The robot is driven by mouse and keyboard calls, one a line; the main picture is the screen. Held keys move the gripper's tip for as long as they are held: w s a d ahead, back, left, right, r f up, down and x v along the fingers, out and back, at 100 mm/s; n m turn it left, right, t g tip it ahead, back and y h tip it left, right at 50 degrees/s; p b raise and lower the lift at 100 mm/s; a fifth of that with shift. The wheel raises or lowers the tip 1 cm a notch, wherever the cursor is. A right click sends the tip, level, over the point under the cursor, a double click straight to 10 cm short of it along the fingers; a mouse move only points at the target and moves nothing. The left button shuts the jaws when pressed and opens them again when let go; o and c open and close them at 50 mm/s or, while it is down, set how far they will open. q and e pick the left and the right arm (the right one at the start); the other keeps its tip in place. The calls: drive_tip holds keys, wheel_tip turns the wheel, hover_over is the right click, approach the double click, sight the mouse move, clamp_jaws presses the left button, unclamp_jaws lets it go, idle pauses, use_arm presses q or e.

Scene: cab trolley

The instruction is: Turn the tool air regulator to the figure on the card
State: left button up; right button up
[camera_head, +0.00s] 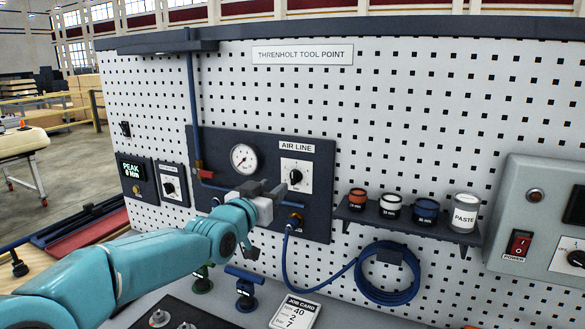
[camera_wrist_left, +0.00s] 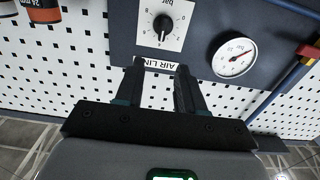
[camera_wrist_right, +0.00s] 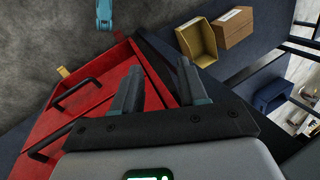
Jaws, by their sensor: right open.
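The tool air regulator is a black knob (camera_head: 295,177) on a white dial plate under the AIR LINE label. The knob also shows in the left wrist view (camera_wrist_left: 163,24), beyond the fingertips. A round white gauge (camera_head: 243,158) with a red needle (camera_wrist_left: 236,64) is beside it. The job card (camera_head: 297,313) lies on the bench and shows 40, 2 and 7; its small labels are hard to read. My left gripper (camera_head: 259,188) is open and empty in front of the panel, apart from the knob. My right gripper (camera_wrist_right: 157,66) is open and empty, away from the panel.
A blue hose coil (camera_head: 388,290) hangs right of the panel, below a shelf (camera_head: 400,222) with several tins. A blue pipe (camera_head: 191,100) runs down the panel's left side. A grey power box (camera_head: 515,220) is at far right. Red drawers (camera_wrist_right: 85,90) lie below my right gripper.

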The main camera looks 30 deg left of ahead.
sight(292, 173)
use_arm(q)
drive_tip(key=w+p, duration=0.1)
drive_tip(key=w, duration=0.2)
drive_tip(key=w+p, duration=0.2)
drive_tip(key=w, duration=0.1)
drive_tip(key=w+p, duration=0.1)
drive_tip(key=w, duration=0.2)
drive_tip(key=shift+a+r, duration=0.25)
drive_tip(key=shift+a, duration=0.05)
drive_tip(key=w, duration=0.1)
drive_tip(key=w+f+p, duration=0.1)
drive_tip(key=shift+w+a, duration=0.25)
drive_tip(key=shift+w, duration=0.05)
drive_tip(key=shift+s+d+r, duration=0.2)
drive_tip(key=shift+s+r, duration=0.05)
drive_tip(key=shift+s, duration=0.2)
drive_tip(key=shift+w+a+f, duration=0.1)
drive_tip(key=shift+w+f, duration=0.1)
drive_tip(key=shift+w, duration=0.1)
clamp_jaws()
